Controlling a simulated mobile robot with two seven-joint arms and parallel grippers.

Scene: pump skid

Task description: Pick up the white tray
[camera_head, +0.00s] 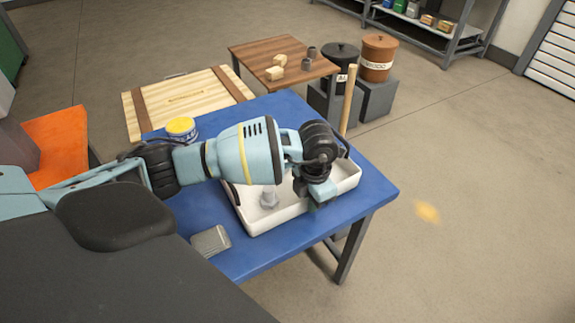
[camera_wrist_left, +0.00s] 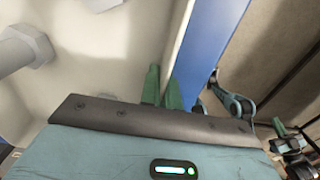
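The white tray (camera_head: 343,187) sits on the blue table (camera_head: 378,190). A grey bolt-like part (camera_head: 268,198) stands inside it and also shows in the left wrist view (camera_wrist_left: 25,50). My left gripper (camera_head: 318,203) points down at the tray's near right wall. In the left wrist view its green fingers (camera_wrist_left: 162,88) sit close together with the tray wall (camera_wrist_left: 183,40) between them, and look shut on it. My left arm hides much of the tray. Small teal and dark parts (camera_wrist_left: 290,145) at the right of that view may be my right arm; its finger state is unclear.
A yellow can (camera_head: 180,127) and a grey block (camera_head: 210,241) are on the blue table. A wooden handle (camera_head: 348,100) rises at the tray's far side. Behind are a brown table (camera_head: 270,48), a black bucket (camera_head: 340,60) and a brown bucket (camera_head: 378,55). Floor at right is clear.

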